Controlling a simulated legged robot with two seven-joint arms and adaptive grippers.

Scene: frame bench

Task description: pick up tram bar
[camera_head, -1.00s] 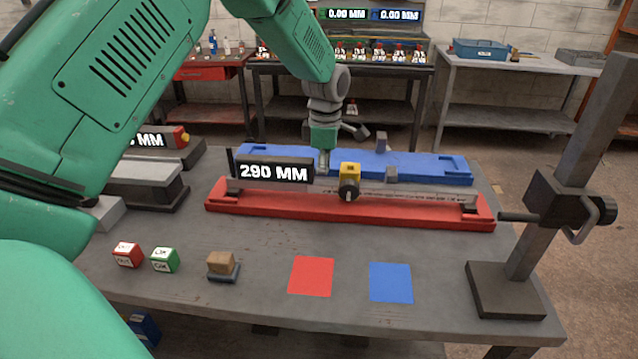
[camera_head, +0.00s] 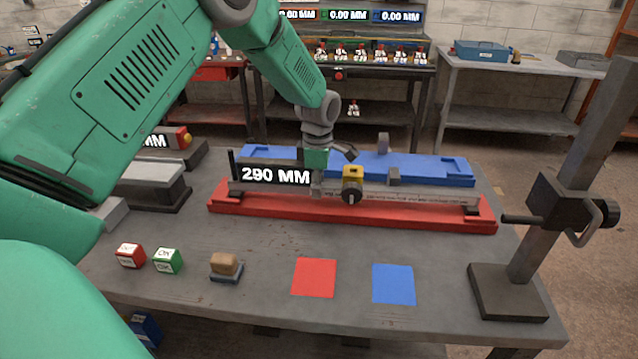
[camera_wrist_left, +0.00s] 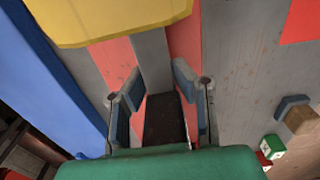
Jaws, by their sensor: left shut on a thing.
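The tram bar, a long grey bar (camera_head: 430,194) with a scale along it, lies lengthwise above the red cradle (camera_head: 370,220). A yellow block with a black knob (camera_head: 352,184) sits on it. A black display reading 290 MM (camera_head: 272,174) stands at its left part. My left gripper (camera_head: 316,188) points down at the bar, between display and yellow block. In the left wrist view my left gripper's fingers (camera_wrist_left: 158,92) are on both sides of the grey bar (camera_wrist_left: 152,55), shut on it. Whether the bar is clear of the cradle cannot be told. My right gripper is not in view.
A blue cradle (camera_head: 430,168) lies behind the red one. A post stand with a clamp (camera_head: 510,291) is at the right edge. Red (camera_head: 315,277) and blue (camera_head: 393,284) squares, small cubes and a brown block (camera_head: 225,264) are in front.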

